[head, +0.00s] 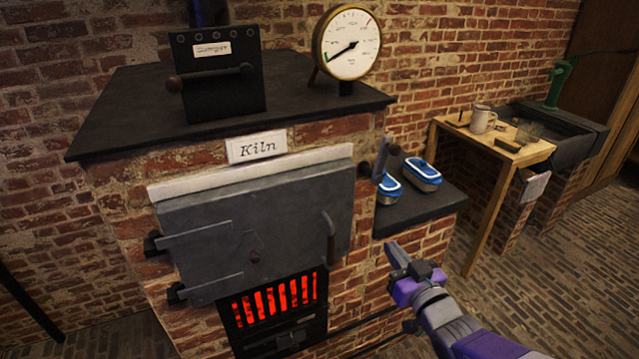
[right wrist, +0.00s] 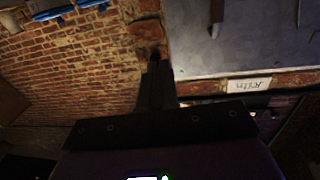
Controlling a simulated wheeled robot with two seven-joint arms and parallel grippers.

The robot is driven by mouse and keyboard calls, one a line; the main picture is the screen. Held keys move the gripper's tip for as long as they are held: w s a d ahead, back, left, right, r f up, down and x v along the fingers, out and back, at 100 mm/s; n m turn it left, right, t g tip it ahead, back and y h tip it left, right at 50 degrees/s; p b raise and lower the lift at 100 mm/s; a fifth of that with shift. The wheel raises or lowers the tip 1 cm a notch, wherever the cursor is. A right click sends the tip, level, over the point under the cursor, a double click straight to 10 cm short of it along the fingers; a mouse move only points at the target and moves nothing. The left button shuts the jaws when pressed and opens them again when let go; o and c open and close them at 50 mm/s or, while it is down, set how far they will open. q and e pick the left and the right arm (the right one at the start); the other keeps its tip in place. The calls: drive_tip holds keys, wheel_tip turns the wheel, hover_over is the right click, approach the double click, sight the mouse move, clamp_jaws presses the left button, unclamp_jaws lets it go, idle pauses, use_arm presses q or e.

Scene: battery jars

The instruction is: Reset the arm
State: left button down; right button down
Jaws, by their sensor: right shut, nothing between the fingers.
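My right gripper (head: 397,256) is in the head view, in front of the kiln's right side and below the side shelf. Its fingers are shut and empty. In the right wrist view the shut fingers (right wrist: 157,85) point toward the brick wall of the kiln, and the picture is upside down. The arm behind it is purple and grey and comes in from the lower right. My left gripper is not in view.
The brick kiln (head: 255,225) has a closed grey door and a glowing grate (head: 275,300). Two blue-and-white containers (head: 422,174) stand on the dark side shelf (head: 440,205). A pressure gauge (head: 347,43) stands on top. A wooden table (head: 500,148) with a mug is at right.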

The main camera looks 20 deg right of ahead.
drive_tip(key=w+a+f+m+g+y+p, duration=0.15)
drive_tip(key=a+f+g, duration=0.35)
drive_tip(key=f, duration=0.8)
drive_tip(key=w+a+f+g+y+p, duration=0.15)
drive_tip(key=a+f+g, duration=0.35)
drive_tip(key=f, duration=0.8)
drive_tip(key=s+a+f+g+y+p, duration=0.2)
drive_tip(key=s+a+f+g, duration=0.5)
drive_tip(key=s+a+f, duration=0.7)
drive_tip(key=shift+s+a+f+g, duration=0.3)
drive_tip(key=shift+s+f, duration=0.15)
drive_tip(key=shift+s, duration=0.3)
